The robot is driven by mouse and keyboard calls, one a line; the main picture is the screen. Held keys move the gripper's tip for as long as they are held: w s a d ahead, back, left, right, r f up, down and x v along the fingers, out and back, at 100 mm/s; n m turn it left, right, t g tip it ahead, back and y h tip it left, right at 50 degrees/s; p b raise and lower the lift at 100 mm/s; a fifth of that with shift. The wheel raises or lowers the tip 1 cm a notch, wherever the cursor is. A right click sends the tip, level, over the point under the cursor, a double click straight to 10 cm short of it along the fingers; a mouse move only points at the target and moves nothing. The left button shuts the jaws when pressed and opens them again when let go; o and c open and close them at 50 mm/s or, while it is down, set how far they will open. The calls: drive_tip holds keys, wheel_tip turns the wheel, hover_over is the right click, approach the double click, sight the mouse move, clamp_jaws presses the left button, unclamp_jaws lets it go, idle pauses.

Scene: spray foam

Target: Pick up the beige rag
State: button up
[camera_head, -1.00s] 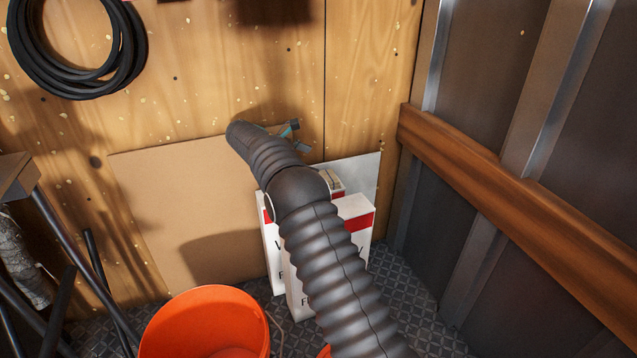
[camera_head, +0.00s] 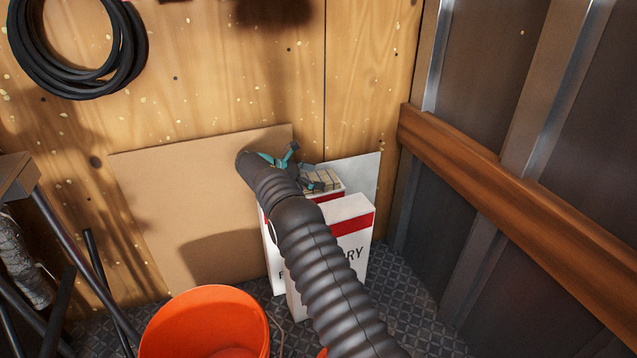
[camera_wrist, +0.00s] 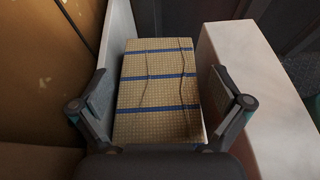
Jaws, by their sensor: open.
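The beige rag (camera_wrist: 158,85), with a woven grid and dark blue stripes, fills the middle of the wrist view. In the head view the rag (camera_head: 322,180) lies on top of the rear white and red box, partly hidden by my arm. My gripper (camera_wrist: 163,108) is open, with one finger left of the rag and one right of it; whether they touch it cannot be told. In the head view my gripper (camera_head: 290,160) is over the boxes, close to the rag.
A white box with a red band (camera_head: 352,215) stands in front, beside the rag; its pale top (camera_wrist: 240,70) is close to the right finger. A cardboard sheet (camera_head: 190,190) leans on the wooden wall at left. An orange bucket (camera_head: 170,325) stands on the floor.

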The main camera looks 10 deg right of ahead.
sight(328, 177)
drive_tip(key=x, duration=0.2)
drive_tip(key=shift+w+d+f, duration=0.1)
drive_tip(key=shift+d, duration=0.25)
drive_tip(key=c, duration=0.9)
